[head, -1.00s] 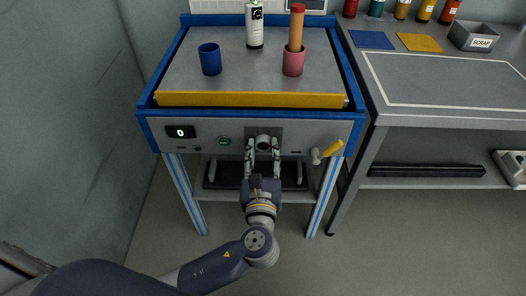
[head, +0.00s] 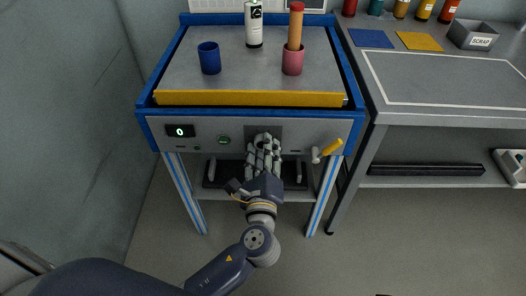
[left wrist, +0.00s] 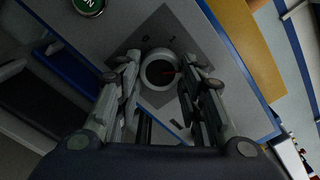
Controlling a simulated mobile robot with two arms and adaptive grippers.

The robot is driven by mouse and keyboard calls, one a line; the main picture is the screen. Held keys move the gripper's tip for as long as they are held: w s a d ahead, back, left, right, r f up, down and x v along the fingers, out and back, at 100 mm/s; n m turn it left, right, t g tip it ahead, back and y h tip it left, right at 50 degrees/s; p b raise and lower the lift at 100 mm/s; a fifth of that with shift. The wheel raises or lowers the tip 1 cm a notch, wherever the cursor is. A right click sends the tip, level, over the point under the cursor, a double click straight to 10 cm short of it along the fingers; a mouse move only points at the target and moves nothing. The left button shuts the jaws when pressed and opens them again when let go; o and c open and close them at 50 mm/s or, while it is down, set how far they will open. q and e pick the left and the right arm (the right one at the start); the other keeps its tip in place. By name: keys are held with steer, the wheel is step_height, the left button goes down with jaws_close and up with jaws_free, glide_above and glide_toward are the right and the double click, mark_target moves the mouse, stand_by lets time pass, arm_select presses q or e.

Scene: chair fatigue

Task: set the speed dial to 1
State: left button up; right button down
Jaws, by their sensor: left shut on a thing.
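The round speed dial (left wrist: 160,72) sits on a dark square plate on the front panel of the blue-framed machine. In the left wrist view it lies between the two fingers, with a faint reddish mark on its face. The display (head: 180,131) on the panel reads 0. My right gripper is not in view.
A green button (head: 224,140) is left of the dial, and a yellow-handled lever (head: 330,149) is right. A yellow bar (head: 250,99) runs along the machine's front top edge. A blue cup (head: 209,59), pink cup (head: 292,62) and white bottle (head: 254,25) stand on top.

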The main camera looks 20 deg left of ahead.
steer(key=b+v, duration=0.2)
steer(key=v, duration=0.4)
arm_select(q)
steer(key=shift+r+n+b, duration=0.1)
steer(key=shift+n+b, duration=1.5)
steer(key=shift+n, duration=4.4)
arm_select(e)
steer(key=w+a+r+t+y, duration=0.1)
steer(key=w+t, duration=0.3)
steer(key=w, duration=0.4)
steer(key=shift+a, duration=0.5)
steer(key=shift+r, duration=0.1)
arm_select(q)
steer(key=o, duration=1.1)
steer(key=shift+c, duration=0.2)
steer(key=shift+s, duration=0.1)
steer(key=v, duration=1.2)
